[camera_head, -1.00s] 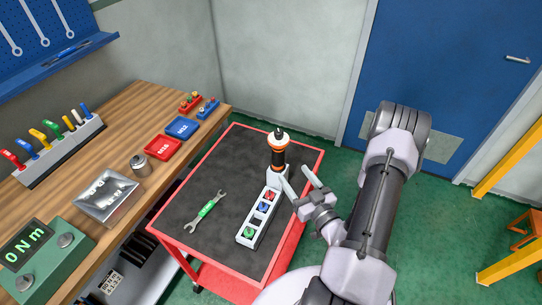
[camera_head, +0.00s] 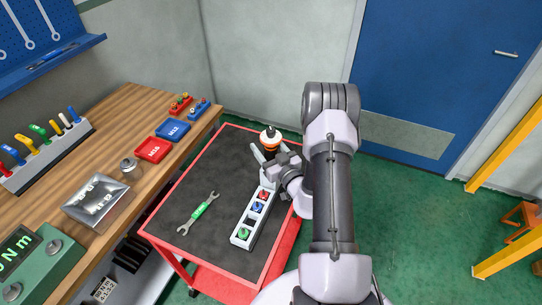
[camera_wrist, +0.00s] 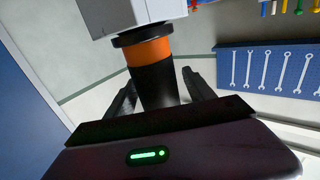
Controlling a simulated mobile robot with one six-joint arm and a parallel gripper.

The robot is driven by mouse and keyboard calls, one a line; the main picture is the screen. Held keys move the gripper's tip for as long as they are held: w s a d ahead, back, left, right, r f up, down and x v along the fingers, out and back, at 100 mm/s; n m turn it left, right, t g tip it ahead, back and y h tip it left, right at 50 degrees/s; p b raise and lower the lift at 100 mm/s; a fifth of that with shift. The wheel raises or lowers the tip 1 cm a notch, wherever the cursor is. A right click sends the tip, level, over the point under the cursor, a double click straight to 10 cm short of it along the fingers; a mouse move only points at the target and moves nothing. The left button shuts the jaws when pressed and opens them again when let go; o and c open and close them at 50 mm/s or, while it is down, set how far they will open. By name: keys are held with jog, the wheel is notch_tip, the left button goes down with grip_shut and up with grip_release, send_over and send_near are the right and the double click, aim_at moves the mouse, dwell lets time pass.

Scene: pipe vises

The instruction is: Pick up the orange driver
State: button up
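The orange driver (camera_head: 270,142) stands upright at the far end of the cart top, with a white cap, a dark top and an orange band. Its lower part is hidden by my gripper (camera_head: 272,154) in the head view. In the wrist view the driver's orange band and black body (camera_wrist: 154,85) sit between the two dark fingers of my gripper (camera_wrist: 158,78). The fingers are open around the black body, with a narrow gap showing on the right side. Whether the left finger touches is unclear.
A white holder (camera_head: 240,236) with coloured sockets lies on the cart (camera_head: 178,222) in front of the driver. A green-marked wrench (camera_head: 200,212) lies to its left. The workbench (camera_head: 117,127) with red and blue trays stands further left.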

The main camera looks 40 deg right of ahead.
grip_shut()
notch_tip(320, 180, up, 18)
jog(key=p, duration=0.7)
jog(key=shift+a, duration=0.1)
